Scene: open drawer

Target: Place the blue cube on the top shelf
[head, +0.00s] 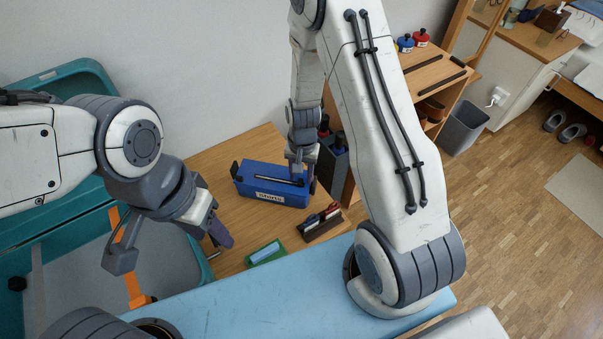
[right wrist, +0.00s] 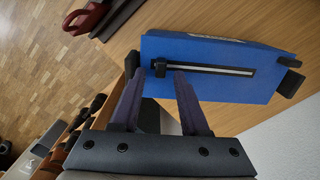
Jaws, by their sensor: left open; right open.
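No blue cube is clearly visible. A long blue box (head: 268,190) with a white label lies on the wooden desk; it also shows in the right wrist view (right wrist: 220,65). Its top has a dark slot with a small black knob (right wrist: 159,67). My right gripper (head: 302,172) is open and empty over this box. In the right wrist view its fingertips (right wrist: 158,76) lie on either side of the knob; contact cannot be told. My left gripper (head: 171,248) is open and empty, at the left above a teal bin. A wooden shelf unit (head: 430,72) stands beyond my right arm, partly hidden.
The teal bin (head: 185,255) holds an orange strip. A green tray (head: 265,254) with a light blue block and a dark pen holder (head: 322,222) stand on the desk's near side. Small bottles (head: 421,38) stand on the shelf unit. A grey waste bin (head: 464,128) is on the floor.

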